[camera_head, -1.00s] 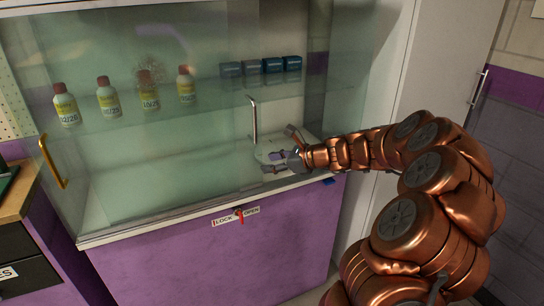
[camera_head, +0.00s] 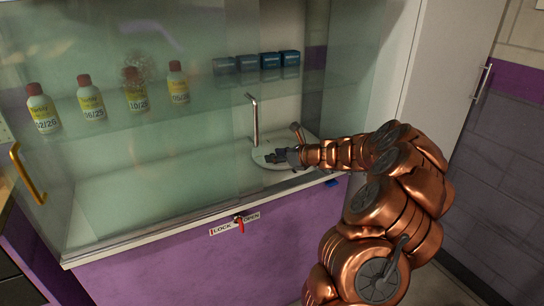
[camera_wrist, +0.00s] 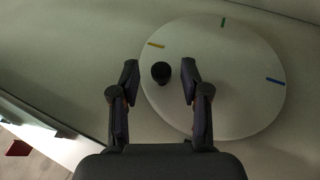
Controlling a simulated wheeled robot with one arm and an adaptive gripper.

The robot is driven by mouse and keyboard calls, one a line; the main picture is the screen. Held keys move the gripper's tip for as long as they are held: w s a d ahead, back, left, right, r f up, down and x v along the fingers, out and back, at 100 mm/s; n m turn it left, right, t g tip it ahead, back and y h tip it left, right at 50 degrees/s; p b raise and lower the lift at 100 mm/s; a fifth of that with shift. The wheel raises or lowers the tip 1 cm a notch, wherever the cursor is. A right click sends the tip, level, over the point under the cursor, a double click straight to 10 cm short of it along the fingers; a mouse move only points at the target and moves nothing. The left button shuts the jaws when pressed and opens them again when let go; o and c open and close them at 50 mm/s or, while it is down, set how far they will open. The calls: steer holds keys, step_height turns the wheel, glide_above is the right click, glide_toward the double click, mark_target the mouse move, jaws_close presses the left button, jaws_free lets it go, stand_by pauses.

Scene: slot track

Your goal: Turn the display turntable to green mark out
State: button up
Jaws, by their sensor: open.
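The display turntable (camera_head: 262,161) is a round white disc on the cabinet floor, behind the front edge. In the wrist view, the turntable (camera_wrist: 225,105) has a green mark (camera_wrist: 223,22) at its top rim, a yellow mark (camera_wrist: 156,44) at upper left and a blue mark (camera_wrist: 275,81) at right. A dark round knob (camera_wrist: 161,72) stands near its left rim. My gripper (camera_wrist: 160,78) is open, with one finger on each side of the knob and visible gaps. In the head view, my gripper (camera_head: 278,157) is over the disc, and the marks cannot be made out.
A glass pane with a silver handle (camera_head: 254,120) stands just left of my gripper. A gold handle (camera_head: 27,175) is at far left. Several bottles (camera_head: 90,98) and blue boxes (camera_head: 246,69) stand on the shelf above. A red lever (camera_head: 240,224) sits on the purple front.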

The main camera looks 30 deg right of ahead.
steer(key=shift+x, duration=1.05)
steer(key=shift+c, duration=0.4)
jaws_close()
